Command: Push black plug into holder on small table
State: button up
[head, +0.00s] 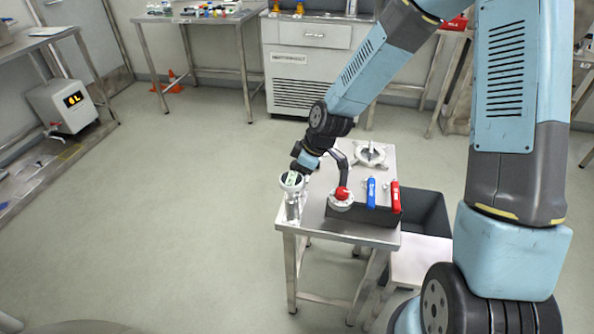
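The small metal table (318,235) stands in the middle of the head view. At its left edge stands a silver post-like fitting (293,207). It carries a round pale-rimmed top (291,181) with a dark inside and a small greenish patch. I cannot tell whether this is the holder, and I cannot make out the black plug for sure. My gripper (299,167) is just behind and above the round top, at the table's left side. Its fingers are small and mostly hidden, so its opening and any grasp do not show. Contact with the round top is also unclear.
A dark box (362,221) on the table has a red knob (342,193) on a pale round base, a blue item (371,192) and a red item (395,196). A metal flange-like piece (370,154) lies behind. A dark bin (430,212) stands right. Floor on the left is clear.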

aim_at(293, 164)
jog(key=shift+f, duration=0.35)
dwell(0.6)
jog(key=o, duration=1.2)
jog(key=shift+o, duration=0.2)
jog(key=shift+r, duration=3.5)
